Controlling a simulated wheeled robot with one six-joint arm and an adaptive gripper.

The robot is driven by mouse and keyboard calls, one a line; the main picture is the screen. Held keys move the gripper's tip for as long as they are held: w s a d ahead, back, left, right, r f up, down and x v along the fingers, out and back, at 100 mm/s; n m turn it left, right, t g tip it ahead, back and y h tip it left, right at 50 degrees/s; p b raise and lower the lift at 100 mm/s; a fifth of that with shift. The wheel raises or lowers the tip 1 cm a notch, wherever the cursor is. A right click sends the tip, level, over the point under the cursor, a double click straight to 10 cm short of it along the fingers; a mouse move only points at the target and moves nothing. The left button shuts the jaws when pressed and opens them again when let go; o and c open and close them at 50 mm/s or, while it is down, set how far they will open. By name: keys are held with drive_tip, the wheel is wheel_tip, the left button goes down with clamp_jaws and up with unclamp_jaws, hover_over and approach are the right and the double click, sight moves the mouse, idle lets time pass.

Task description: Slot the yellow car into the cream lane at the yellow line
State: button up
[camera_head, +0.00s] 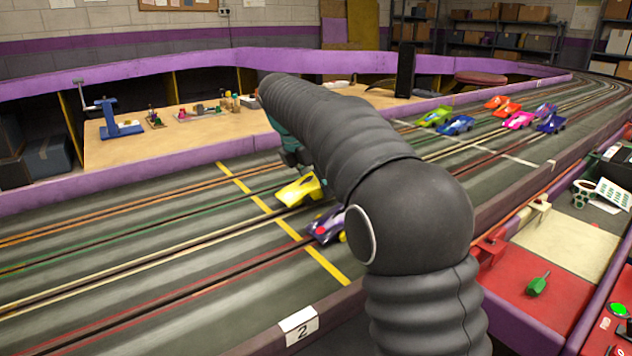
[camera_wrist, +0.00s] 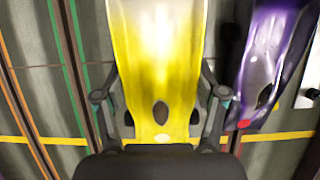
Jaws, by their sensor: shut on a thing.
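The yellow car (camera_head: 300,189) is at the cream lane (camera_head: 190,240), close to the yellow line (camera_head: 262,205). In the wrist view the yellow car (camera_wrist: 158,60) lies lengthwise between the fingers of my gripper (camera_wrist: 161,106), which is shut on it. Its near end overlaps the yellow line (camera_wrist: 275,136) in that view. The car hides the cream slot beneath it, so I cannot tell whether it is seated or held just above. In the head view my arm covers most of the gripper.
A purple car (camera_head: 326,226) with a red spot stands close beside the yellow car, by the red lane; it also shows in the wrist view (camera_wrist: 268,60). The green lane (camera_head: 90,253) on the other side is clear here. Several cars stand farther up the track, including a green one (camera_head: 435,116).

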drive_tip(key=shift+f+b, duration=0.5)
drive_tip(key=shift+f, duration=0.65)
drive_tip(key=o, duration=1.4)
drive_tip(key=shift+c, duration=0.2)
drive_tip(key=v, duration=1.2)
